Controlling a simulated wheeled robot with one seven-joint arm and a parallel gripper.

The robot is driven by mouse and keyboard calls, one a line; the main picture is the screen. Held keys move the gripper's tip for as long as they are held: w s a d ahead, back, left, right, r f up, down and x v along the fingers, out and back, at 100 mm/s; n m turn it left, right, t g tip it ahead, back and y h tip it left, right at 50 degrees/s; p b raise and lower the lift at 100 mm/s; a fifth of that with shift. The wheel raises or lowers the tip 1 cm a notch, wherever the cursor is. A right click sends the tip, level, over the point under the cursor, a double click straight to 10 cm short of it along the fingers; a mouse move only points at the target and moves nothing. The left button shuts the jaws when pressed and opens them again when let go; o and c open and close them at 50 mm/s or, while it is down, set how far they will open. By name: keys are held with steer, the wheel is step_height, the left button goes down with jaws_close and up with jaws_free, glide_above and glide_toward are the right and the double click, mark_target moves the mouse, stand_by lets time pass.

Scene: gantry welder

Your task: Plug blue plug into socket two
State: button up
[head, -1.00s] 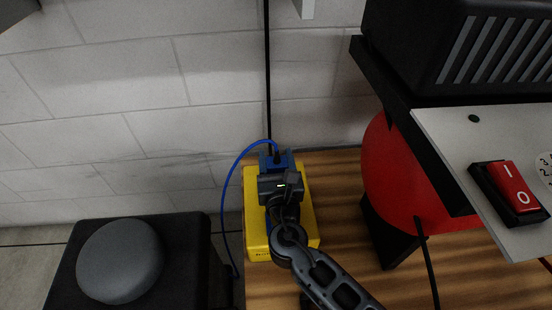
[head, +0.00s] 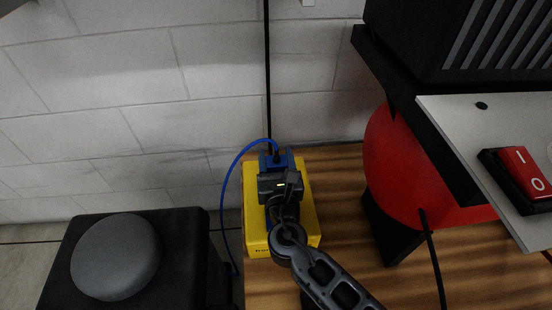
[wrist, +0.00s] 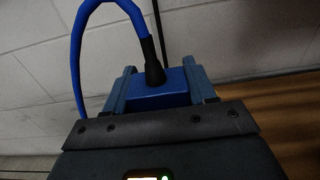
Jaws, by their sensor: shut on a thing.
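The blue plug (wrist: 158,94) sits between the two fingers of my gripper (wrist: 162,92) in the wrist view, with its blue cable rising from a black sleeve on top and looping left. In the head view the blue plug (head: 281,161) is at the far end of a yellow box (head: 255,210) on the wooden bench. My gripper (head: 276,162) is shut on the plug above this box. The sockets are hidden under my gripper and arm, so I cannot tell whether the plug is in one.
A red tank (head: 400,175) and a grey panel with a red switch (head: 524,173) stand to the right. A brick wall (head: 150,120) is close behind. A black cable (head: 267,80) hangs along it.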

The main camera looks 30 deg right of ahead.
steer(key=shift+f, duration=0.4)
